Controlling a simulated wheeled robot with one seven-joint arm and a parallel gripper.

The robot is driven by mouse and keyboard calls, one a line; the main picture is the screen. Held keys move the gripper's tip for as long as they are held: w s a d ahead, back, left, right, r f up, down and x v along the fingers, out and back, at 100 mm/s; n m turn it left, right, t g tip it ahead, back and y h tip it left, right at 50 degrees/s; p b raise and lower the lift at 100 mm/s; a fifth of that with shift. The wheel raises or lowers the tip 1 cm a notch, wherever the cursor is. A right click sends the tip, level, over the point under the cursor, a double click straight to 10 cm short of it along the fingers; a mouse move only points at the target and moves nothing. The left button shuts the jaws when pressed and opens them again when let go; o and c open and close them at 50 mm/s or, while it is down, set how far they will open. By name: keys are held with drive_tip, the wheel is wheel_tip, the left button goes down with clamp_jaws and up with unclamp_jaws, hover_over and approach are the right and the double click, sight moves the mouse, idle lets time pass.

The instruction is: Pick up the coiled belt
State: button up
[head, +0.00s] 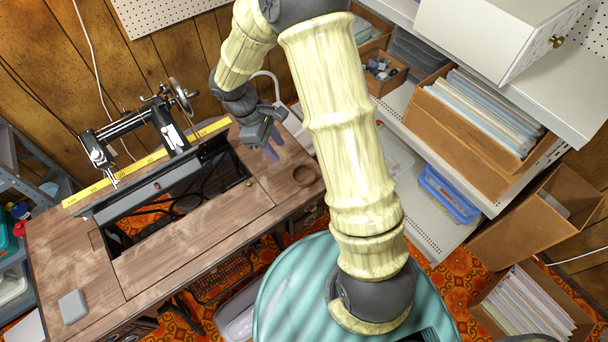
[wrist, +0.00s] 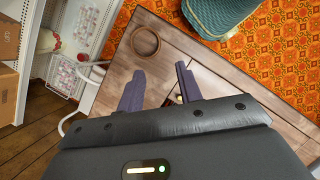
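The coiled belt (head: 304,174) is a small brown ring lying flat on the right end of the wooden sewing table (head: 215,215). In the wrist view the coiled belt (wrist: 146,41) lies beyond my fingertips, near the table's edge. My gripper (head: 272,152) hangs over the right part of the table, to the left of the belt and apart from it. In the wrist view my gripper (wrist: 159,69) has its two purple fingers spread, with nothing between them but the table surface below.
The black sewing machine (head: 170,130) and a yellow ruler (head: 140,164) are at the table's back left. An open slot is in the table's middle. A grey block (head: 73,306) lies at front left. Shelves (head: 425,215) with boxes stand right.

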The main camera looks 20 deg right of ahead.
hover_over(301, 183)
drive_tip(key=a, duration=0.2)
drive_tip(key=f, duration=0.7)
drive_tip(key=w+f, duration=0.1)
drive_tip(key=f, duration=0.2)
drive_tip(key=shift+f, duration=0.15)
drive_tip(key=shift+s+f, duration=0.1)
drive_tip(key=shift+f, duration=0.2)
drive_tip(key=shift+x, duration=2.6)
clamp_jaws()
